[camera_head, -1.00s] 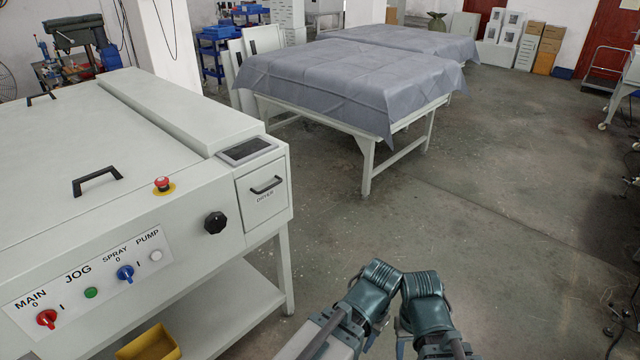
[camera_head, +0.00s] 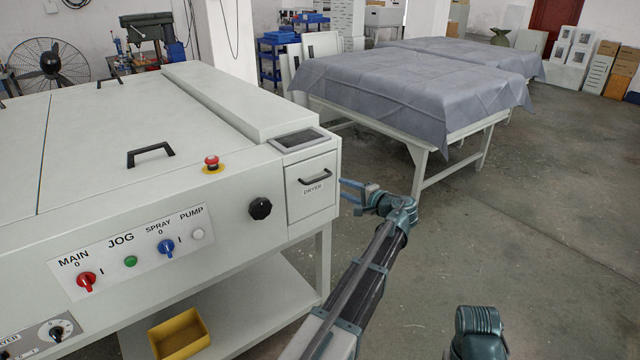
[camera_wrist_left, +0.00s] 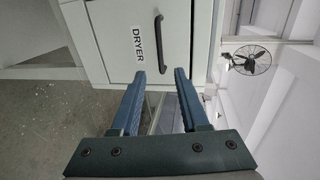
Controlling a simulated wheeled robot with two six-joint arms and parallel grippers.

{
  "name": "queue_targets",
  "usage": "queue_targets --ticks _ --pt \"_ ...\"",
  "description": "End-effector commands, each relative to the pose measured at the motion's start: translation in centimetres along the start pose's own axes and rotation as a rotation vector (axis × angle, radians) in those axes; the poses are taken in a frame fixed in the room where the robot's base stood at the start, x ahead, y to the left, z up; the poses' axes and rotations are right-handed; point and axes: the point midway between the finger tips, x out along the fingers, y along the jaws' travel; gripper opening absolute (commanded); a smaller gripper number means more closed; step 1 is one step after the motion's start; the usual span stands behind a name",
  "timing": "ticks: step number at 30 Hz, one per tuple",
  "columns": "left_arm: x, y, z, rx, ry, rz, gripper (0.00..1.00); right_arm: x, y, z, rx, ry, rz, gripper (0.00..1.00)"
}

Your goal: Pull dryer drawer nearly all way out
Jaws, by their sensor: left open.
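The dryer drawer (camera_head: 311,186) is a white front with a black bar handle (camera_head: 315,177) and a DRYER label, at the right end of the white machine. It looks shut. In the left wrist view the drawer front (camera_wrist_left: 122,32) and handle (camera_wrist_left: 159,43) lie ahead of the fingers. My left gripper (camera_head: 345,191) is open and empty, just right of the drawer and apart from the handle; its two blue fingers (camera_wrist_left: 158,88) show in the wrist view. Part of my right arm shows at the bottom right of the head view; its fingers are not visible.
The white machine (camera_head: 110,180) has a black knob (camera_head: 260,209) left of the drawer and a red stop button (camera_head: 212,162) on top. A cloth-covered table (camera_head: 420,90) stands behind my left arm. Open floor (camera_head: 560,240) lies to the right.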

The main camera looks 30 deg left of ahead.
Motion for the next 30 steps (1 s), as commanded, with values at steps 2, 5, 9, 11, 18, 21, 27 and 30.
queue_targets --ticks 2,5,9,11,18,21,27,30 --pt "0.1 -0.1 0.0 0.001 0.0 -0.002 0.45 0.0 0.0 0.0 0.0 0.0 0.0 0.5" --pt "0.7 0.0 0.0 0.0 -0.001 0.0 0.45 0.2 0.0 0.0 0.0 0.0 0.0 0.5" --pt "2.9 0.1 0.0 0.0 -0.003 0.001 0.45 0.7 -0.1 0.0 0.0 0.0 0.0 0.5" --pt "4.1 0.2 -0.1 0.0 -0.004 0.001 0.45 1.0 -0.1 -0.1 0.0 0.0 0.0 0.5" --pt "9.0 0.2 -0.1 -0.002 -0.003 0.002 0.45 2.0 -0.2 -0.1 0.0 0.0 0.0 0.5" --pt "10.7 0.2 -0.1 -0.001 -0.002 0.002 0.45 2.3 -0.2 -0.1 0.0 0.0 0.0 0.5" --pt "12.9 0.1 0.0 0.0 -0.001 0.002 0.45 2.7 -0.3 -0.2 0.0 0.0 0.0 0.5" --pt "13.4 0.1 0.0 0.0 -0.001 0.002 0.45 2.8 -0.3 -0.2 0.0 0.0 0.0 0.5"
